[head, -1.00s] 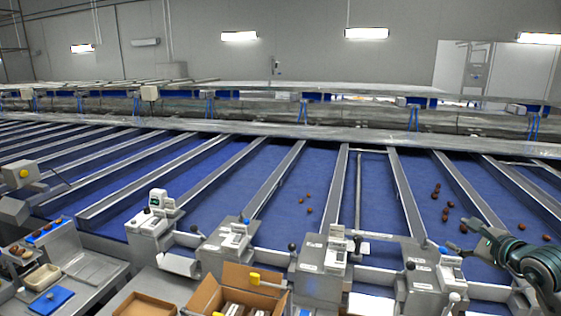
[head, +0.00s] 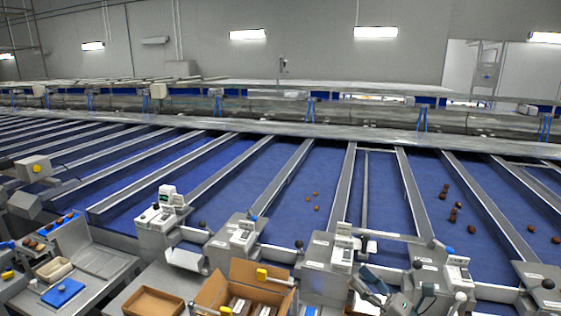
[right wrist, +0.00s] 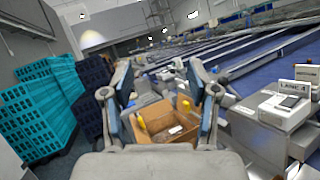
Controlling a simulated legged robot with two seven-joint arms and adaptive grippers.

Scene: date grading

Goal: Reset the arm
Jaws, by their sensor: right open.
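My right gripper (head: 396,292) is at the bottom edge of the head view, right of centre, in front of the lane control boxes. In the right wrist view my right gripper (right wrist: 160,88) has its two fingers wide apart with nothing between them. Beyond the fingers is an open cardboard box (right wrist: 158,137) with yellow-tipped items. An open cardboard box (head: 262,270) with packs inside also shows in the head view, left of the gripper. My left gripper is not in view.
Blue conveyor lanes (head: 290,205) with metal dividers fill the middle. Several brown dates (head: 453,214) lie on the right lanes. A shallow cardboard tray (head: 153,302) and a blue-lidded item (head: 63,292) are at lower left. Teal crates (right wrist: 45,110) are stacked left in the wrist view.

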